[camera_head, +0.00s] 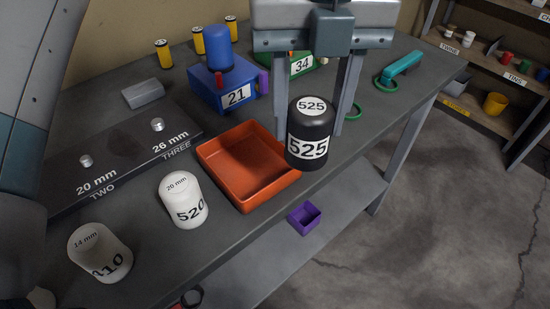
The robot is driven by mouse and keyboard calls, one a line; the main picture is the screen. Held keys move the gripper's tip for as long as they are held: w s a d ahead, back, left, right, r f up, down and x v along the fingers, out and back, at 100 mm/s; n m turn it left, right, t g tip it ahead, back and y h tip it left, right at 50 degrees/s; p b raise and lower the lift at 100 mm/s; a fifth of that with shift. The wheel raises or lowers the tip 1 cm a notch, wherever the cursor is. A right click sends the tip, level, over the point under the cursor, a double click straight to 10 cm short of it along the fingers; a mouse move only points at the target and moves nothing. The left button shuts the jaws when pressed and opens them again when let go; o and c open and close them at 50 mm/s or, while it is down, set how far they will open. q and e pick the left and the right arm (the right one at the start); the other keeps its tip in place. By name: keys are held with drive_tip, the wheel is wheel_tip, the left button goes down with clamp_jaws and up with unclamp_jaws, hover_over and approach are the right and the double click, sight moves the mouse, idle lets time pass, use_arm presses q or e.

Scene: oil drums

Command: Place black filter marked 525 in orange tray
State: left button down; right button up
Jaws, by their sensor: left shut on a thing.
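The black filter marked 525 (308,131) is upright between the two fingers of my left gripper (312,125), which is shut on it. Its white labels face up and toward me. The orange tray (213,174) lies on the grey workbench and is empty. The filter is at the tray's right side in the picture and covers part of its right rim and corner. I cannot tell how high its bottom is above the bench. My right gripper is not in view.
White filters marked 520 (184,201) and 410 (100,253) stand left of the tray. A dark block with pegs (125,150), a blue bin marked 21 (215,90) and a green bin marked 34 (300,66) are behind. The bench's front edge is close; a purple box (304,218) sits below.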

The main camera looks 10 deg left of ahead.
use_arm(q)
drive_tip(key=shift+s+d, duration=0.1)
drive_tip(key=shift+d, duration=0.1)
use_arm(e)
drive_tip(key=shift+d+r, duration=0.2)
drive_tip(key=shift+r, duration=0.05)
use_arm(q)
drive_tip(key=shift+a, duration=0.15)
